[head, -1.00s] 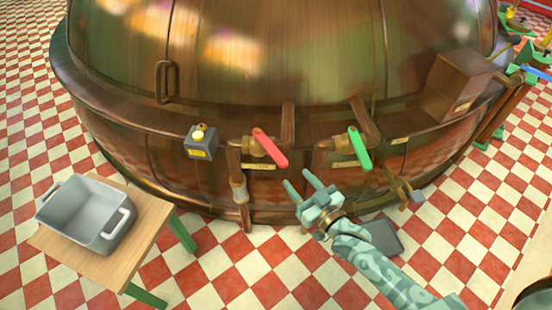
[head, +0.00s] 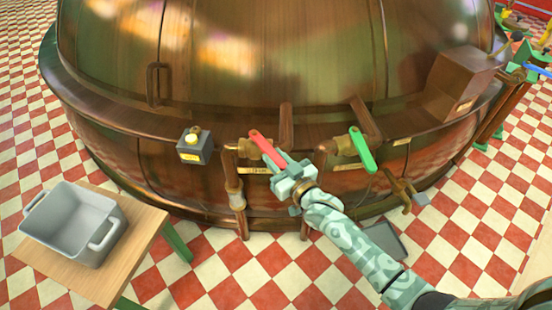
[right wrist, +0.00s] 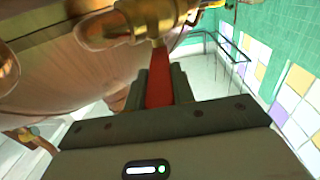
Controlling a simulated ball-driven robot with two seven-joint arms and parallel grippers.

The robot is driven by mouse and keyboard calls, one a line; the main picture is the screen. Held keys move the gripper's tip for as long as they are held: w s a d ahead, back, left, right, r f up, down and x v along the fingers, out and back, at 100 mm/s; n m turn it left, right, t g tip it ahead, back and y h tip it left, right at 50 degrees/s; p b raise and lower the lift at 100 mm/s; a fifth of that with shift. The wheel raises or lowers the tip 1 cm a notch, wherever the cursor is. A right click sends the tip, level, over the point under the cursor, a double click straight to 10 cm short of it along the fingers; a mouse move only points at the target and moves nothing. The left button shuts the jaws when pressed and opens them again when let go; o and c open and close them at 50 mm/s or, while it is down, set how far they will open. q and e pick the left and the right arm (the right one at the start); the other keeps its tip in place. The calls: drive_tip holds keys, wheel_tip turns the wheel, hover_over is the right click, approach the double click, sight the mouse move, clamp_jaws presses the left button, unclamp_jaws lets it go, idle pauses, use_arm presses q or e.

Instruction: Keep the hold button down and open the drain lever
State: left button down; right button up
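The hold button is a round yellow button (head: 193,138) on a grey box (head: 194,153) on the kettle's front; nothing touches it. The red lever (head: 264,147) slants down to the right on a copper pipe, above a small label plate too blurred to read surely. My right gripper (head: 282,167) is at its lower end. In the right wrist view the red lever (right wrist: 159,82) fills the gap between both fingers, with no clear space at either side, so the gripper looks shut on it. A brass valve body (right wrist: 145,18) shows beyond. My left gripper is out of view.
A green lever (head: 362,149) sits to the right of the red one, near my right gripper. The copper kettle (head: 225,60) fills the back. A grey tub (head: 75,222) stands on a wooden table (head: 150,215) at left. A dark grey plate (head: 385,240) lies on the floor.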

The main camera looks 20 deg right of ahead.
clamp_jaws()
drive_tip(key=shift+w+d+n+g+y, duration=0.25)
drive_tip(key=shift+d+n+g+y, duration=0.15)
drive_tip(key=shift+d+n+y, duration=0.55)
drive_tip(key=shift+w+y+b, duration=0.15)
drive_tip(key=shift+y+b, duration=0.35)
drive_tip(key=shift+y, duration=0.05)
drive_tip(key=shift+w+d+n+g+y, duration=0.1)
drive_tip(key=shift+d+n+g+y, duration=0.1)
drive_tip(key=shift+n+g+y, duration=0.2)
drive_tip(key=shift+d+y+b, duration=0.2)
drive_tip(key=shift+y+b, duration=0.1)
drive_tip(key=shift+b, duration=0.05)
drive_tip(key=o, duration=0.9)
unclamp_jaws()
drive_tip(key=shift+c, duration=0.2)
use_arm(q)
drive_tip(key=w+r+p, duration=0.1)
drive_tip(key=p, duration=0.1)
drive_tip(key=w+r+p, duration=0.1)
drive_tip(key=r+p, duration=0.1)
drive_tip(key=p, duration=0.1)
use_arm(e)
drive_tip(key=v, duration=1.6)
